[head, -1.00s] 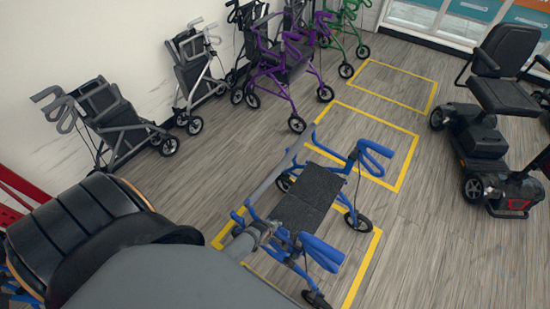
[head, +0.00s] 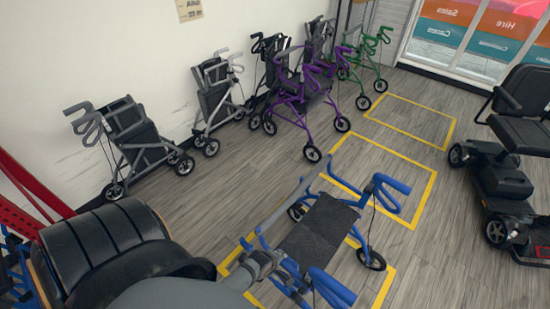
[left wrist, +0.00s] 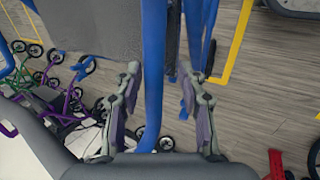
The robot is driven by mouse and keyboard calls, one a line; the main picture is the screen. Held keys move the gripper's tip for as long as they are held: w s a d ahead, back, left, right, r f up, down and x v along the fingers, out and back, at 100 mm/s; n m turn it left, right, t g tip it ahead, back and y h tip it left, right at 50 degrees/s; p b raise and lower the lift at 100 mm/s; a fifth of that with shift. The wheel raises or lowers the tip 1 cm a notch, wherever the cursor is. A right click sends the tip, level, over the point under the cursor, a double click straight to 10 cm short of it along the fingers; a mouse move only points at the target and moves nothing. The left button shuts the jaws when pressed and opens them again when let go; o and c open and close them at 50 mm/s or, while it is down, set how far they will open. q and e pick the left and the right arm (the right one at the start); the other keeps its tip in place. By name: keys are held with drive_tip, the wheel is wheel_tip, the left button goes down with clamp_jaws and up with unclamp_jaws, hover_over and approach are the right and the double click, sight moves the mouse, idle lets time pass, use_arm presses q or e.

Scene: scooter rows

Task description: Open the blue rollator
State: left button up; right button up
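The blue rollator (head: 352,245) stands in the head view with its dark seat panel (head: 318,228) spread flat between the side frames. A grey bar runs along its left side. My left gripper (head: 272,262) is at the rollator's near left side. In the left wrist view, the left gripper's (left wrist: 163,112) two fingers stand apart, with a blue tube (left wrist: 153,65) of the rollator running between them. I see a gap beside the tube; contact is not clear. The dark seat panel (left wrist: 95,28) also shows there. My right gripper is not in view.
Grey (head: 132,135), silver (head: 212,105), purple (head: 300,98) and green (head: 368,55) rollators line the wall. A black mobility scooter (head: 505,185) stands at right. Yellow floor outlines (head: 408,120) mark bays. A red rack (head: 30,190) is at far left. Floor between the row and blue rollator is clear.

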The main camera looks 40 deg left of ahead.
use_arm(q)
drive_tip(key=v, duration=0.5)
drive_tip(key=shift+s+r, duration=0.1)
idle(0.3)
drive_tip(key=s+a+f+m+g, duration=0.2)
drive_tip(key=s+a+f+m, duration=0.1)
drive_tip(key=s+f+m, duration=0.6)
drive_tip(key=s+a+f+m+g+y, duration=0.1)
drive_tip(key=s+a+f+m+g, duration=0.1)
drive_tip(key=s+f+m, duration=0.7)
drive_tip(key=s+f, duration=0.3)
drive_tip(key=s, duration=0.1)
drive_tip(key=shift+a+f, duration=0.2)
drive_tip(key=shift+a, duration=0.2)
